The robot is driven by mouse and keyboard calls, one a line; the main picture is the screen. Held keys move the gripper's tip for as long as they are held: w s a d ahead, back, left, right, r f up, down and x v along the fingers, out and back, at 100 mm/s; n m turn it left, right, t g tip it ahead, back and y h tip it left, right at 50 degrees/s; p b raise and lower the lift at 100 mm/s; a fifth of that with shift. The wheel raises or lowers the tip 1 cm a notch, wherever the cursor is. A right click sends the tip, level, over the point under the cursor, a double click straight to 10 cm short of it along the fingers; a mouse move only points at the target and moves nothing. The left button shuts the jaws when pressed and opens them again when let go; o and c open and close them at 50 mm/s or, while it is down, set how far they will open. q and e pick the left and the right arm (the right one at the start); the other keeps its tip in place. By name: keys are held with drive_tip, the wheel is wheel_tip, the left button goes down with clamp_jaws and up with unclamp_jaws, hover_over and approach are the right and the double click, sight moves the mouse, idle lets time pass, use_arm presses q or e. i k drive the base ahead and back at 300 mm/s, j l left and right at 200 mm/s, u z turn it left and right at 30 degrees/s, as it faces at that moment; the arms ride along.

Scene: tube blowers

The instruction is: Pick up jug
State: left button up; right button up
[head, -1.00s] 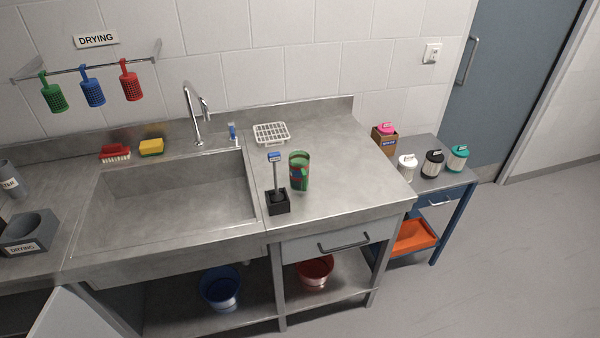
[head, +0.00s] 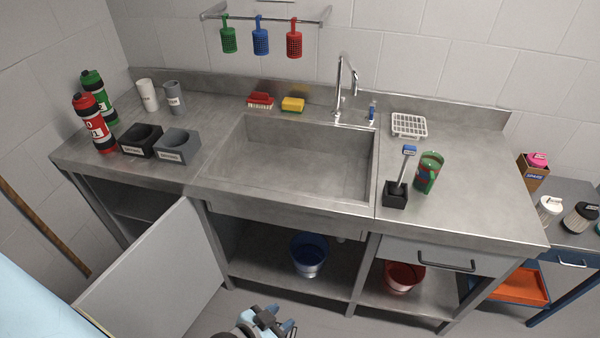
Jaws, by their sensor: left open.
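A green vessel with red markings (head: 428,172), which may be the jug, stands upright on the steel worktop right of the sink. No handle can be made out on it. A white cup-like container (head: 147,95) and a grey one (head: 174,98) stand at the back left of the worktop. My left gripper (head: 279,322) shows at the bottom edge, low in front of the counter. It is open, apart from every vessel, and partly cut off by the frame. My right gripper is not in view.
A black holder with an upright brush (head: 396,195) stands close beside the green vessel. The sink (head: 290,160) is empty. An open cabinet door (head: 155,275) juts out at lower left. Red and green bottles (head: 95,120) stand far left. The worktop's right end is clear.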

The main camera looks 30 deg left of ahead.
sight(429, 165)
drive_tip(key=i+u, duration=0.45)
drive_tip(key=i+l+u, duration=0.35)
drive_tip(key=i+u, duration=0.15)
drive_tip(key=i, duration=0.05)
